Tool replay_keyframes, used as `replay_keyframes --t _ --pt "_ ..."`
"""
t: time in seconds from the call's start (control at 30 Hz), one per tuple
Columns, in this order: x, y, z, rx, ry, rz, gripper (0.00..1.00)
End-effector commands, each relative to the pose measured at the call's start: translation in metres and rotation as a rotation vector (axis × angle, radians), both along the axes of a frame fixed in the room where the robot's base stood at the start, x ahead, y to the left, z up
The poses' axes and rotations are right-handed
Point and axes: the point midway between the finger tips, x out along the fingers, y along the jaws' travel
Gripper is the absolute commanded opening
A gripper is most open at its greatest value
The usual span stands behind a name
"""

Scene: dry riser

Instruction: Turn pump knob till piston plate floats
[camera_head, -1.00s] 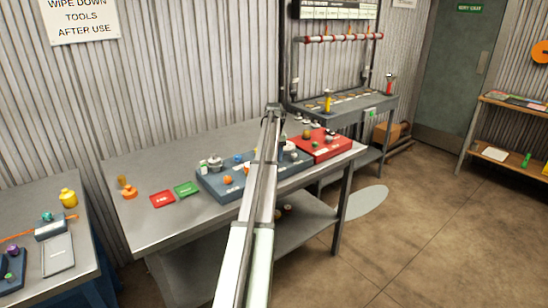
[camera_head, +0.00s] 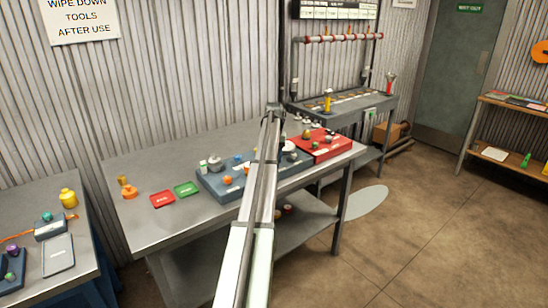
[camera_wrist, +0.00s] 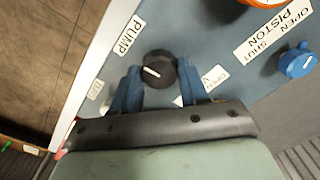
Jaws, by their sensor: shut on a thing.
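The pump knob (camera_wrist: 154,66) is a round black dial with a white pointer line, beside a white PUMP label (camera_wrist: 129,34) in the wrist view. My gripper (camera_wrist: 160,69) has its two blue fingers on either side of the knob and is shut on it. A blue knob (camera_wrist: 298,62) sits at the right by the PISTON label (camera_wrist: 291,16). In the head view the blue-grey panel (camera_head: 212,183) lies on the metal bench, and my arm hides its middle and my fingers. I cannot make out the piston plate.
A red box (camera_head: 322,150) stands at the panel's right end. Green (camera_head: 187,189) and red (camera_head: 162,199) trays lie to its left. An orange ring edge (camera_wrist: 266,2) shows at the top of the wrist view. The bench's front left is clear.

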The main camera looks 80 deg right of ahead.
Motion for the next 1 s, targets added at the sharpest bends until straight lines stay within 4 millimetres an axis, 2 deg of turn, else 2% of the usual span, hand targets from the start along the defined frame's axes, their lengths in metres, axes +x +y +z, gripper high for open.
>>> replay_keyframes --t 0.1,0.13,0.37,0.73,0.87,1.0 --pt "0.000 0.000 0.000 0.000 0.000 0.001 0.14" --pt "0.000 0.000 0.000 0.000 0.000 0.001 0.46" --pt "0.000 0.000 0.000 0.000 0.000 0.002 0.68" --pt "0.000 0.000 0.006 0.000 0.000 0.002 0.70" --pt "0.000 -0.001 0.021 -0.002 0.000 0.002 0.70" --pt "0.000 -0.001 0.047 -0.002 0.000 0.002 0.70"
